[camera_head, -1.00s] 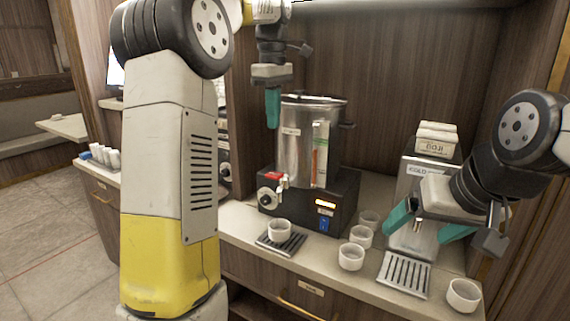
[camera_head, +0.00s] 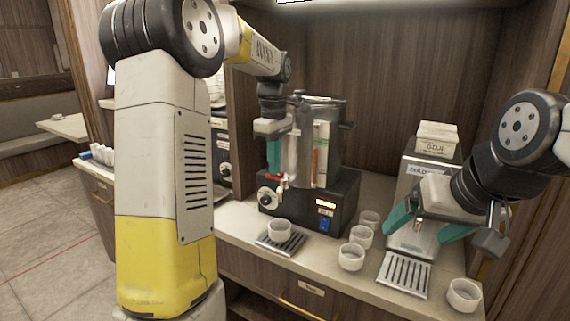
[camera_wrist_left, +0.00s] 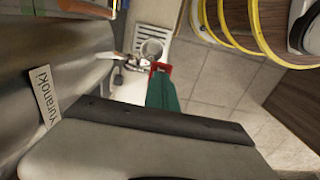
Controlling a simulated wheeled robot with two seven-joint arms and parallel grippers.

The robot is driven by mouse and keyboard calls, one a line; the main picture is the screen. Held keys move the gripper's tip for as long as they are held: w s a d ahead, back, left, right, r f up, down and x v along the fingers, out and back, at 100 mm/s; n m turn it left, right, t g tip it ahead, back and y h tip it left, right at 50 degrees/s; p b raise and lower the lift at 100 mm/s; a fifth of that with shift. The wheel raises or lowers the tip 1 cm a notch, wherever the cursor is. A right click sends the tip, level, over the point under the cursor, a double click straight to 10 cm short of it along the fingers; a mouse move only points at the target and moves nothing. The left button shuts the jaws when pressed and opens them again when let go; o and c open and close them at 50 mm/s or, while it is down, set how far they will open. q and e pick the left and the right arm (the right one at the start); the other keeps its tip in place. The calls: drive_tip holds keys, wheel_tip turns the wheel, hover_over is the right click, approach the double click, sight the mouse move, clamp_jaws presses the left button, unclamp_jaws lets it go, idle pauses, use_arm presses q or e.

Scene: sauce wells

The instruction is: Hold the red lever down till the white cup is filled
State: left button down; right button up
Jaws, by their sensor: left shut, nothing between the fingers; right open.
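The red lever (camera_head: 281,177) is on the tap at the front left of the steel urn (camera_head: 312,150). My left gripper (camera_head: 273,172) is shut and empty, pointing down, its teal fingertips at the lever and partly covering it. In the left wrist view the fingertips (camera_wrist_left: 160,78) overlap the red lever (camera_wrist_left: 161,67); whether they press it, I cannot tell. The white cup (camera_head: 279,230) stands upright on the drip tray (camera_head: 266,243) below the tap. In the left wrist view the cup (camera_wrist_left: 152,48) looks pale inside; its fill cannot be told. My right gripper (camera_head: 425,228) is open and empty.
Several other white cups stand right of the tray, one of them (camera_head: 351,257) near the counter edge. A steel dispenser (camera_head: 408,190) with a slotted tray (camera_head: 404,274) stands at the right, close behind my right gripper. A wooden panel rises left of the urn.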

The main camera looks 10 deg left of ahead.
use_arm(q)
drive_tip(key=shift+s+a+f+t+h, duration=0.25)
drive_tip(key=shift+s+f+t, duration=0.25)
drive_tip(key=shift+t, duration=0.3)
drive_tip(key=shift+s+f+t+h, duration=0.2)
drive_tip(key=shift+f+t+h, duration=0.05)
drive_tip(key=shift+f+t, duration=0.35)
drive_tip(key=shift+r, duration=0.1)
idle(2.7)
drive_tip(key=shift+w+r, duration=0.1)
drive_tip(key=shift+r, duration=0.65)
